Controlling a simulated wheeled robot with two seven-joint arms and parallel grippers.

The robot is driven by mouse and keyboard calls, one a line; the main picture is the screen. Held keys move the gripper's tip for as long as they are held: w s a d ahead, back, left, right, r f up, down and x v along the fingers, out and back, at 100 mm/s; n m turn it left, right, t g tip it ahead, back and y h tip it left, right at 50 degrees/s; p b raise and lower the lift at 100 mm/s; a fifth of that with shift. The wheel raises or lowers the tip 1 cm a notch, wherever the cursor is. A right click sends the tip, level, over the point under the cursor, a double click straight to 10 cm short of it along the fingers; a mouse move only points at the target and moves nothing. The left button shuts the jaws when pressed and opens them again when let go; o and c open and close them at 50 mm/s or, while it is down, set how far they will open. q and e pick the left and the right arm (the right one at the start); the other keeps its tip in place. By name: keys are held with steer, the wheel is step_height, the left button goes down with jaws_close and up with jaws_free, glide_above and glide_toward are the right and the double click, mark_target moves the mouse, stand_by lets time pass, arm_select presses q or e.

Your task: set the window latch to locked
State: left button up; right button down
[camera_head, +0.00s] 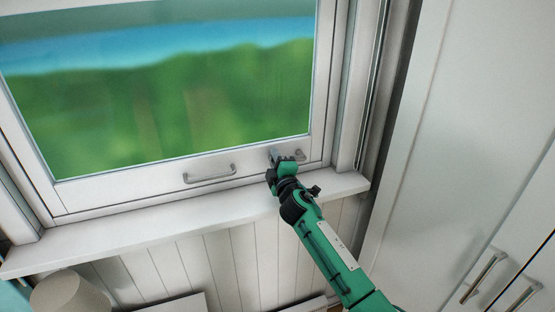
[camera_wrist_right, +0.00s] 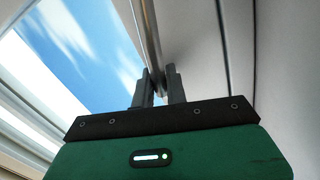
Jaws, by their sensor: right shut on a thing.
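The window (camera_head: 165,170) has a white frame and a wide pane. The window latch (camera_head: 274,153), a small grey metal piece, is on the lower rail at the right, mostly hidden by my right gripper (camera_head: 279,163). In the right wrist view, my right gripper (camera_wrist_right: 158,84) has its two dark fingers closed on a slim grey metal part (camera_wrist_right: 151,40), which appears to be the latch lever. Whether the latch stands at locked cannot be told. My left gripper is not in view.
A grey bar handle (camera_head: 210,174) is on the lower rail, left of my gripper. The white sill (camera_head: 150,228) juts out below. A tall white cupboard (camera_head: 470,130) stands at the right. A rounded beige thing (camera_head: 68,293) is at the lower left.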

steer(key=shift+a+f+n+y+b, duration=0.15)
steer(key=shift+f+n+y+b, duration=0.15)
steer(key=shift+f+n+b, duration=0.75)
steer(key=shift+f+n+p, duration=0.2)
steer(key=shift+n+p, duration=0.1)
steer(key=shift+n, duration=0.25)
steer(key=c, duration=1.5)
jaws_free()
steer(key=shift+s, duration=0.1)
steer(key=shift+b+v, duration=0.45)
steer(key=shift+v, duration=6.45)
steer(key=shift+r, duration=0.1)
